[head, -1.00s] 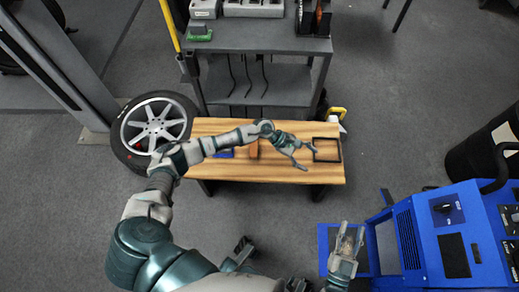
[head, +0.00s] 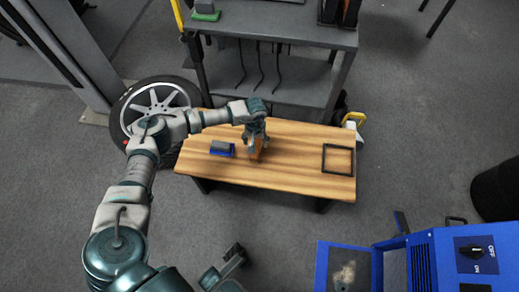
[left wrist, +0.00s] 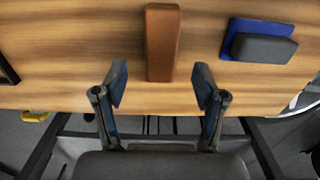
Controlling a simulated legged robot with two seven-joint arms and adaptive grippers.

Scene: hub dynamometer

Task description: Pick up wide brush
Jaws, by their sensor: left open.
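A long brown block (head: 257,153), which I take for the wide brush though no bristles show, lies on the wooden table (head: 300,178). In the left wrist view the brown block (left wrist: 162,42) lies ahead of the fingers, its near end lined up with the gap between them. My left gripper (left wrist: 160,88) is open and empty, pointing down over the table. In the head view the left gripper (head: 254,139) partly hides the block. I cannot tell its exact height above the block.
A blue piece with a grey block (head: 221,148) lies left of the brown block. A black square frame (head: 338,160) lies at the table's right. A grey shelf cart (head: 270,75) stands behind, a wheel (head: 155,103) at the left, a blue machine (head: 440,262) at front right.

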